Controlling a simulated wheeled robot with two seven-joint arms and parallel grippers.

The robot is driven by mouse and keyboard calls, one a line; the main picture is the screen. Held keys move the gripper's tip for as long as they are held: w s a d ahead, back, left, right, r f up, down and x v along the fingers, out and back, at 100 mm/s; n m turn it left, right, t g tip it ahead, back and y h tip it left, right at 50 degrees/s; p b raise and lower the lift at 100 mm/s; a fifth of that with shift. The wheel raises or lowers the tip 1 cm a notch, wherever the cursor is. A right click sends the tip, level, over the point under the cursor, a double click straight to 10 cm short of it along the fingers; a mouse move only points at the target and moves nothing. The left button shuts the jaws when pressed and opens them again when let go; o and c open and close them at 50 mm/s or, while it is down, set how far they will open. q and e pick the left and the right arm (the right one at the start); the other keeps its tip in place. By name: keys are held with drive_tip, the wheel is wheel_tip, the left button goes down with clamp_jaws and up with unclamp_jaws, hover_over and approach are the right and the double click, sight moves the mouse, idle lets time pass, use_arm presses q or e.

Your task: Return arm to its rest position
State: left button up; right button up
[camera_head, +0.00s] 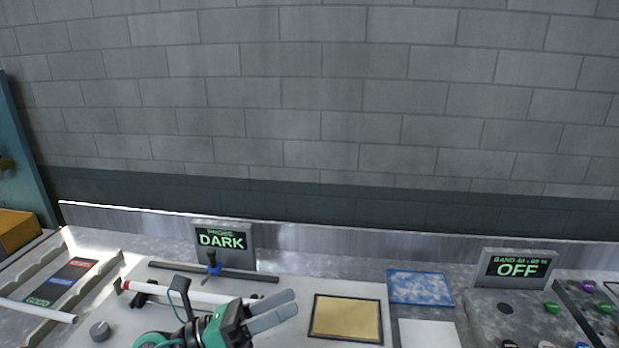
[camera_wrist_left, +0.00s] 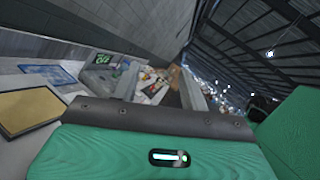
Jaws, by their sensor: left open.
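My left gripper (camera_head: 293,304) is in the lower middle of the head view, above the pale work board (camera_head: 290,288). Its two grey fingers point right, a little apart, with nothing visible between them. It is just left of the gold pad with a dark frame (camera_head: 346,318). My right gripper is not in view.
A white tube with a red end (camera_head: 190,294) lies on supports behind my left gripper. Another tube (camera_head: 38,311) lies on the left rack. A DARK display (camera_head: 222,241), blue speckled tray (camera_head: 420,287) and OFF display (camera_head: 516,268) stand farther back. A wall closes the rear.

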use_arm(q)
drive_tip(key=w+a+f+n+t+y, duration=0.1)
drive_tip(key=w+a+n+t+y, duration=0.1)
drive_tip(key=a+n+t+y, duration=0.65)
drive_tip(key=w+a+n+t+y, duration=0.15)
drive_tip(key=n+t, duration=0.45)
drive_tip(key=n, duration=0.7)
drive_tip(key=s+a+f+n+g+y, duration=0.1)
drive_tip(key=a+f+n+g+y, duration=0.1)
drive_tip(key=a+f+n+y, duration=0.35)
drive_tip(key=s+a+f+n+g+y, duration=0.1)
drive_tip(key=a+f+n+g+y, duration=0.15)
drive_tip(key=f+n+y, duration=0.5)
drive_tip(key=s+f+n+g+h, duration=0.3)
drive_tip(key=s+f+n+g, duration=0.5)
drive_tip(key=s+f+g, duration=0.85)
drive_tip(key=s+f+t, duration=0.1)
drive_tip(key=s+f, duration=0.1)
drive_tip(key=f, duration=1.4)
drive_tip(key=s+f+t, duration=0.2)
drive_tip(key=f, duration=1.4)
drive_tip(key=s+a+f+g, duration=0.1)
drive_tip(key=s+f, duration=0.9)
drive_tip(key=s+a+f, duration=0.2)
drive_tip(key=s+f, duration=0.7)
drive_tip(key=f, duration=0.1)
drive_tip(key=shift+s+a+f+g, duration=0.25)
drive_tip(key=shift+s+g, duration=0.1)
